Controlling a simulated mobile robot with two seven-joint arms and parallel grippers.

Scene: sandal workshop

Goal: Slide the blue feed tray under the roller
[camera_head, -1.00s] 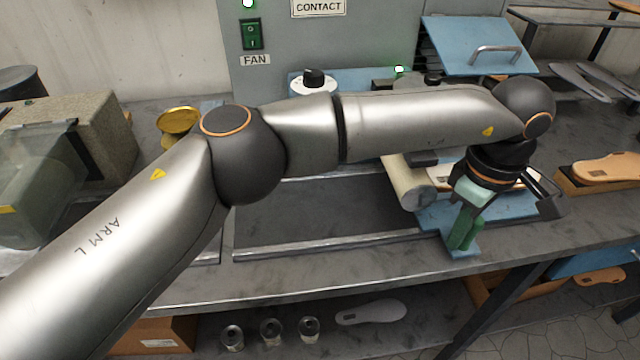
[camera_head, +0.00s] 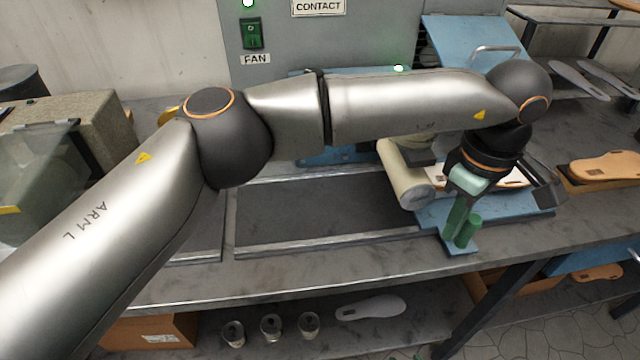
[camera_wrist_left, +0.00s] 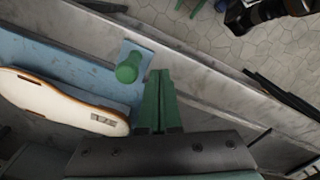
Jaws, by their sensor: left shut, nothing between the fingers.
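The blue feed tray (camera_head: 430,217) lies flat on the bench beside the roller, and a pale sandal sole (camera_head: 515,178) rests on it. Its front tab carries an upright green peg handle (camera_head: 468,231). The cream roller (camera_head: 405,177) stands at the tray's left end. My left gripper (camera_head: 453,220) points down with its green fingers shut and empty, just left of the peg in the head view. In the left wrist view the shut fingers (camera_wrist_left: 160,100) are beside the peg (camera_wrist_left: 130,68), with a narrow gap seen between them. My right gripper is not in view.
A dark flat belt bed (camera_head: 320,210) with metal rails lies left of the roller. An orange sole (camera_head: 606,166) rests on a block at the right. The bench's front edge runs close below the tray. My left arm hides part of the machine behind.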

